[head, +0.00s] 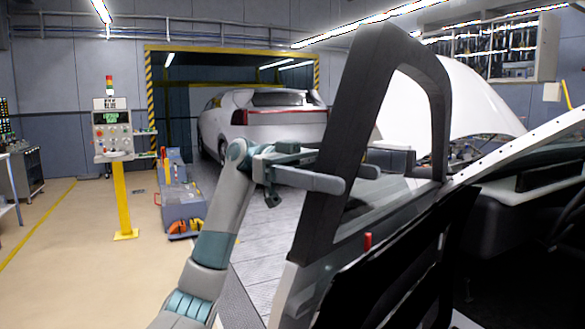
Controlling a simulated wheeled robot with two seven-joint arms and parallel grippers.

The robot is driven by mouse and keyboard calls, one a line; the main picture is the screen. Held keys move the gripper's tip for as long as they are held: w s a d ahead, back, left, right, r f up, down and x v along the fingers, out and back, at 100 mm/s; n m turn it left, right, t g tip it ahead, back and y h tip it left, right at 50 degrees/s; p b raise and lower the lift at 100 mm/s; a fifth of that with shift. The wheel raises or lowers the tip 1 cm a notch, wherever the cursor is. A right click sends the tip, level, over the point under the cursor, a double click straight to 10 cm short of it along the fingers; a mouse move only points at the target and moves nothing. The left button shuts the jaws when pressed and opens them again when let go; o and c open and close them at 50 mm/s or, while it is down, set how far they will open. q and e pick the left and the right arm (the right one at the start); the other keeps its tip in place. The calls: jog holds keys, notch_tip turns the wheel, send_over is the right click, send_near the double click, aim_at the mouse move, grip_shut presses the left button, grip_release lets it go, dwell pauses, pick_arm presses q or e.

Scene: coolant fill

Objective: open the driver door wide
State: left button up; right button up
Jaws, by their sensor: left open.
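The driver door (405,268) stands open at an angle to the car, with its dark inner panel facing me. Its thick black window frame (345,110) rises at centre right, and a small red pin (367,241) sticks up from its sill. My left gripper (357,179) is open at the upright rear part of the frame. One finger crosses the near side of the frame; the other shows through the window opening beyond it. I cannot tell whether either finger touches the frame. My right gripper is not in view.
The car's raised white hood (450,105), side mirror (390,160) and dark cabin (520,235) are at right. A blue-grey cart (181,210) and yellow-post control panel (122,200) stand left. Another white car (262,122) is behind. The floor at left is mostly clear.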

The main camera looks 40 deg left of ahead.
pick_arm(q)
jog(key=a, duration=0.4)
jog(key=shift+w+b, duration=0.1)
jog(key=shift+b, duration=0.3)
jog(key=a+b, duration=0.1)
jog(key=a, duration=1.1)
jog(key=shift+a, duration=0.15)
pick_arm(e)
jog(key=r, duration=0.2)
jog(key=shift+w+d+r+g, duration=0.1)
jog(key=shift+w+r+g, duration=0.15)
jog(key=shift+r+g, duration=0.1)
